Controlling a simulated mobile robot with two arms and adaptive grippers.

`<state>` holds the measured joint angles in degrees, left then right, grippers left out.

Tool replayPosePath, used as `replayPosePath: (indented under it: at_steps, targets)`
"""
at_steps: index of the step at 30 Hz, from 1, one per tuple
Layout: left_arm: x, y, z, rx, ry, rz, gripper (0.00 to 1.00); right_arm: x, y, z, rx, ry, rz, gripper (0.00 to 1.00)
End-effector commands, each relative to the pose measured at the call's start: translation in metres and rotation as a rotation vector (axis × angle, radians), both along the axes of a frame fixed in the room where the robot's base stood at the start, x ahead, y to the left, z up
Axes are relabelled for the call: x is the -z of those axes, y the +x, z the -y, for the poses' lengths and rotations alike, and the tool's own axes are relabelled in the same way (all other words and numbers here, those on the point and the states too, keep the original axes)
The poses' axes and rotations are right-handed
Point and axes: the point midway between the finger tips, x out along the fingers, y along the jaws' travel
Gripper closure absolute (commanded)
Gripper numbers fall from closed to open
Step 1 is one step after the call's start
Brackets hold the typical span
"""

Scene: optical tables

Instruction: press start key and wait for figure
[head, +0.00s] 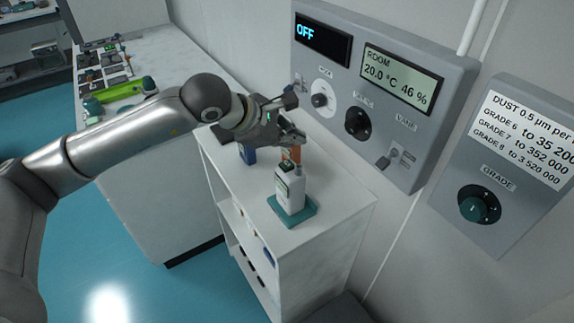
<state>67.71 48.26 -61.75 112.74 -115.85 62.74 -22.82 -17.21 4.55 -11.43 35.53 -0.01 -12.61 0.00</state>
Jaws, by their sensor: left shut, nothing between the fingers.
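A white handheld instrument (291,190) stands upright in a teal base (293,217) on a white cabinet top. It has a small dark greenish face near its top, too small to read; I cannot make out a start key or a figure on it. My left gripper (296,137) is shut and empty, just above and behind the instrument as seen here. I cannot tell whether it touches anything. An orange-brown item (291,154) shows just below the gripper, partly hidden. My right gripper is not in view.
A grey wall panel (420,150) has a display (322,39) reading OFF, a room display (401,79) reading 20.0 °C 46 %, and knobs. A dust-grade panel (515,215) hangs at right. A blue item (247,154) stands on the cabinet (335,215), whose front right top is clear.

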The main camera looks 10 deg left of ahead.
Motion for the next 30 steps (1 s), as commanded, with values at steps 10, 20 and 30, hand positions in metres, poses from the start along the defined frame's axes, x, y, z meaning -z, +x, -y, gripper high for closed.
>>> replayPosePath:
  at_steps: [10, 20, 30]
  targets:
    - [0.036, 0.0, 0.0, 0.001, 0.0, 0.002, 1.0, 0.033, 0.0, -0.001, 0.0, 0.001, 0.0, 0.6]
    - [0.035, 0.0, 0.0, 0.0, 0.0, 0.001, 1.0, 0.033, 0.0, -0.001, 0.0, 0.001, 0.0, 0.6]
    - [0.035, 0.0, 0.0, 0.0, 0.0, 0.001, 1.0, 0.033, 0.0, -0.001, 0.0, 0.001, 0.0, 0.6]
